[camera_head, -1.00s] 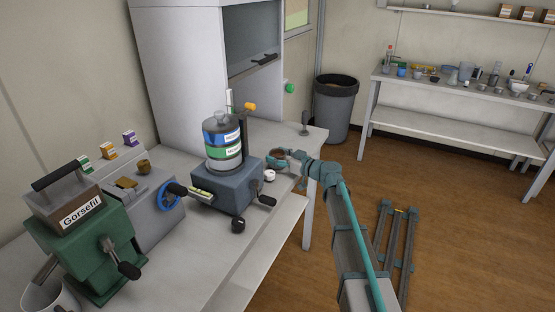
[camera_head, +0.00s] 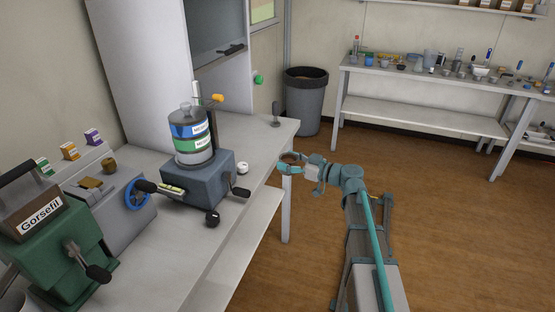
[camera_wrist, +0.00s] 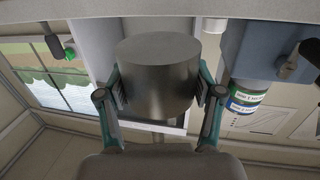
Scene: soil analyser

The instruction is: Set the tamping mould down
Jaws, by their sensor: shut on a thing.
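The tamping mould, a grey metal cylinder (camera_wrist: 158,75), fills the middle of the wrist view. My gripper (camera_wrist: 160,92) is shut on it, with one finger pressed to each side. In the head view the mould (camera_head: 291,157) is small, at the end of my gripper (camera_head: 293,168), beside the front right edge of the white bench (camera_head: 240,207). Whether its underside touches anything cannot be told.
On the bench stand a grey-blue device (camera_head: 197,177) with stacked blue and green canisters, a small white round part (camera_head: 243,167) and an upright tamper-like tool (camera_head: 276,114). A bin (camera_head: 305,98) stands behind. A cluttered second table (camera_head: 430,112) is at the back right.

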